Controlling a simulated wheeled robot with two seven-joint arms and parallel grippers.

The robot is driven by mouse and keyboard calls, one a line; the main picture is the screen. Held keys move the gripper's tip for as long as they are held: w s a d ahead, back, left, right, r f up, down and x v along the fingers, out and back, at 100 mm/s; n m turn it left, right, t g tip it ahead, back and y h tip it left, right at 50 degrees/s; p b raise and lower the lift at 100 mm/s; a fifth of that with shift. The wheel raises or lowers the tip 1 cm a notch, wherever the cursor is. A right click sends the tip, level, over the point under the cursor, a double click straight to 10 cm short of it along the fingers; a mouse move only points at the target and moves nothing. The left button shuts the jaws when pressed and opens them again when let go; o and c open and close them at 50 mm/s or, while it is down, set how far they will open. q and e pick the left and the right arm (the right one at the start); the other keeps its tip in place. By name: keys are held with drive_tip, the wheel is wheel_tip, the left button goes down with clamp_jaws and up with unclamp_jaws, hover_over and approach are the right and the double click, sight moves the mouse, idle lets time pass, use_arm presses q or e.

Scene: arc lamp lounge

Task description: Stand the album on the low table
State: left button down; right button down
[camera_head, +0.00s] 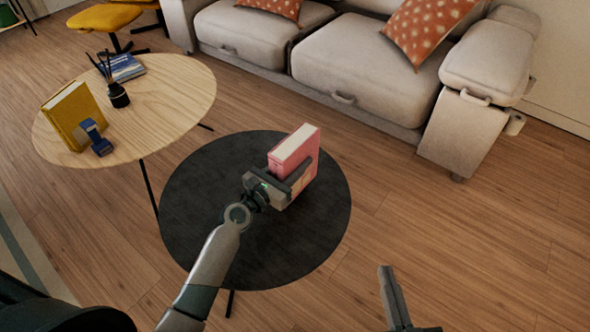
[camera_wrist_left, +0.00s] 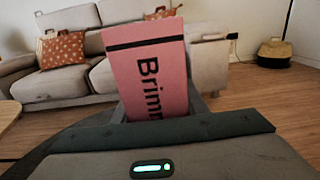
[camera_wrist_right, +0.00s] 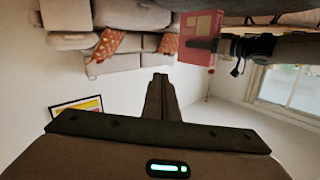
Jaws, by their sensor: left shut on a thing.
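A pink book (camera_head: 292,150), which looks like the album, is upright with its pale page edge up. It is over the dark round low table (camera_head: 215,255), near its right part. I cannot tell whether its bottom touches the top. My left gripper (camera_head: 297,180) is shut on it from the near side. In the left wrist view the pink cover (camera_wrist_left: 150,75) shows a dark band and the letters "Brimm". The book also shows in the right wrist view (camera_wrist_right: 200,32). My right gripper (camera_head: 392,297) is empty, its fingers together, right of the dark table.
A pale wooden round table (camera_head: 170,105) stands at the left. It holds a yellow book (camera_head: 72,112) against a blue bookend (camera_head: 97,137), a dark reed diffuser (camera_head: 118,96) and a blue book (camera_head: 122,68). A beige sofa (camera_head: 335,70) stands behind. Floor is free at the right.

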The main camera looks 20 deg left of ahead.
drive_tip(key=shift+r, duration=0.15)
